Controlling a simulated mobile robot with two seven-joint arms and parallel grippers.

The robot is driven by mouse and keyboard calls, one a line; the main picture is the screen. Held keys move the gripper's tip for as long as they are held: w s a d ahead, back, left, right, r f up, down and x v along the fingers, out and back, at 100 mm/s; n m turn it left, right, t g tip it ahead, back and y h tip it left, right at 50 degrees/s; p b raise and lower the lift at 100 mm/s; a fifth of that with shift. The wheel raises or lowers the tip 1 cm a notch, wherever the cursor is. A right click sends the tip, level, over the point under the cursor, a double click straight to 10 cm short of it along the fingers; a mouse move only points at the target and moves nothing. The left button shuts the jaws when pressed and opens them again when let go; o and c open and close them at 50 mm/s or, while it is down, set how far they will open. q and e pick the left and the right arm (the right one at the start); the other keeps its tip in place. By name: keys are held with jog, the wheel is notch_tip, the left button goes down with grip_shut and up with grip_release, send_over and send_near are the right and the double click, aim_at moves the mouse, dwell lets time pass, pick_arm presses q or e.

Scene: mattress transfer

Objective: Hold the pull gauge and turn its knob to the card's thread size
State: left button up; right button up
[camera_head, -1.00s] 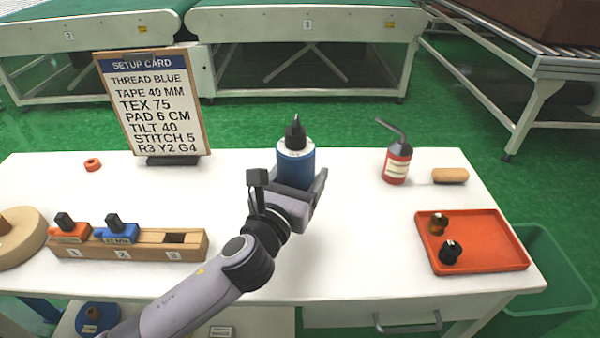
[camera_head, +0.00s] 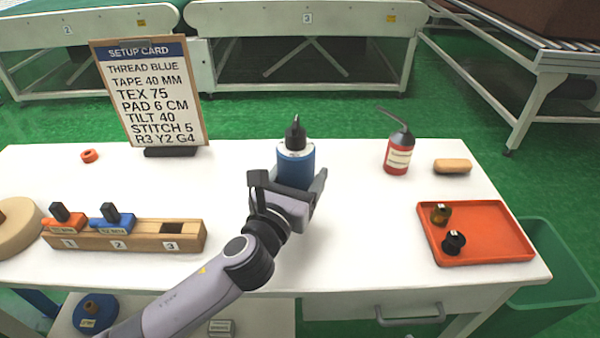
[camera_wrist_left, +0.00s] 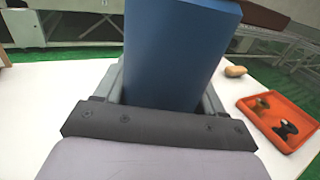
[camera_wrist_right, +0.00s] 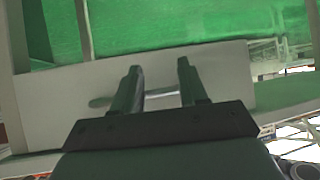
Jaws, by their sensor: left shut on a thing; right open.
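The gauge's blue side also fills the middle of the left wrist view (camera_wrist_left: 175,50). The dial marks are too small to read. The setup card (camera_head: 150,95) stands at the back left and reads TEX 75 and THREAD BLUE. My right gripper (camera_wrist_right: 160,85) is open and empty, facing the table's drawer front; it is outside the head view.
A wooden rack (camera_head: 130,238) holds an orange and a blue piece; slot 3 is empty. An orange tray (camera_head: 490,245) with two small knobs lies right. A red bottle (camera_head: 398,155), a tan block (camera_head: 453,166) and an orange ring (camera_head: 89,156) stand at the back.

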pick_arm(q)
jog(key=shift+f+b, duration=0.7)
jog(key=shift+f, duration=0.15)
jog(key=shift+f, duration=0.15)
jog(key=shift+f+b, duration=0.5)
jog(key=shift+f, duration=0.05)
jog(key=shift+f+b, duration=0.8)
jog(key=shift+f, duration=0.25)
